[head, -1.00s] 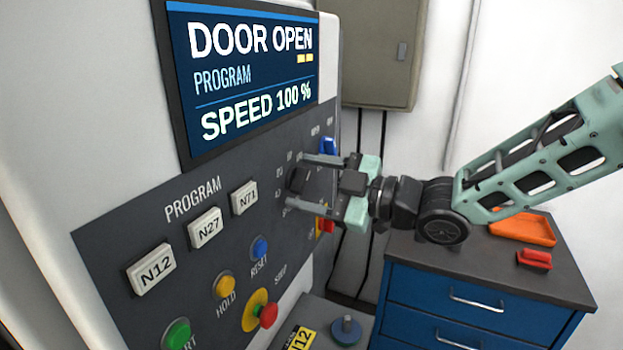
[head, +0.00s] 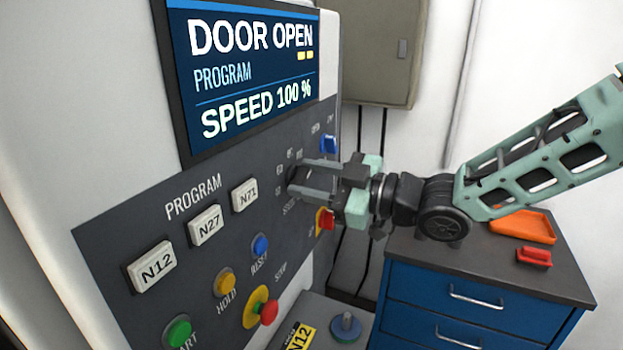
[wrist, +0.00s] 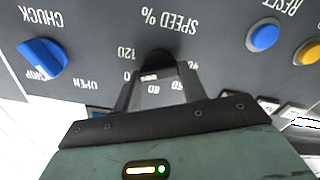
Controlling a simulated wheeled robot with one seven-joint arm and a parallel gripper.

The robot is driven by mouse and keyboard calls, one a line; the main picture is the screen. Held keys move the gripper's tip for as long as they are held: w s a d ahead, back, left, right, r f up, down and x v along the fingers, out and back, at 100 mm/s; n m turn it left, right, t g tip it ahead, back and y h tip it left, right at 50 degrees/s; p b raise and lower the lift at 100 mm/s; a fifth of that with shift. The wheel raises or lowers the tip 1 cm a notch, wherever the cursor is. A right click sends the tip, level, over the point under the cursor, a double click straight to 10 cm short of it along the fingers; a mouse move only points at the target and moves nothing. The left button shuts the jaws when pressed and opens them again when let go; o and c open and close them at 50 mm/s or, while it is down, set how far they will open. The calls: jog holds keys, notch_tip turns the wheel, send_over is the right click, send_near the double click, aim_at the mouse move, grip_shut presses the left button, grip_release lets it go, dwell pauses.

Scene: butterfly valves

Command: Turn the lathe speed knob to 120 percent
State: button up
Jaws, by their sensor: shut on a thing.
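The black speed knob (wrist: 156,62) sits on the dark control panel under the label "SPEED %" in the wrist view, which shows it upside down. The scale figure 120 is beside it. My gripper (head: 304,181) has its fingers closed around the knob; in the wrist view the fingertips (wrist: 157,76) press on its sides. The fingers hide much of the knob in the head view, and its pointer cannot be made out. The screen (head: 250,75) reads "DOOR OPEN", "PROGRAM" and "SPEED 100 %".
The blue chuck knob (wrist: 43,58) is beside the speed knob. Program buttons (head: 206,226), a blue reset button (head: 260,246), a yellow hold button (head: 224,284) and a red stop button (head: 268,312) are on the panel. A blue drawer cabinet (head: 480,290) stands at right.

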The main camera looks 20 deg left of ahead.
jog(key=m+p, duration=0.1)
jog(key=m, duration=0.2)
jog(key=shift+r+m, duration=0.1)
jog(key=shift+m, duration=0.2)
jog(key=shift+w+m+p, duration=0.1)
jog(key=shift+m+p, duration=0.5)
jog(key=shift+m, duration=1.1)
jog(key=o, duration=1)
jog(key=shift+d, duration=0.15)
jog(key=shift+s+d+b, duration=0.25)
jog(key=shift+d+b, duration=0.65)
jog(key=shift+d, duration=1.95)
jog(key=shift+s+d+b, duration=0.2)
jog(key=shift+d+b, duration=0.7)
jog(key=shift+d, duration=2)
jog(key=shift+s+d+b, duration=0.25)
jog(key=shift+d+b, duration=0.65)
jog(key=shift+d, duration=1.95)
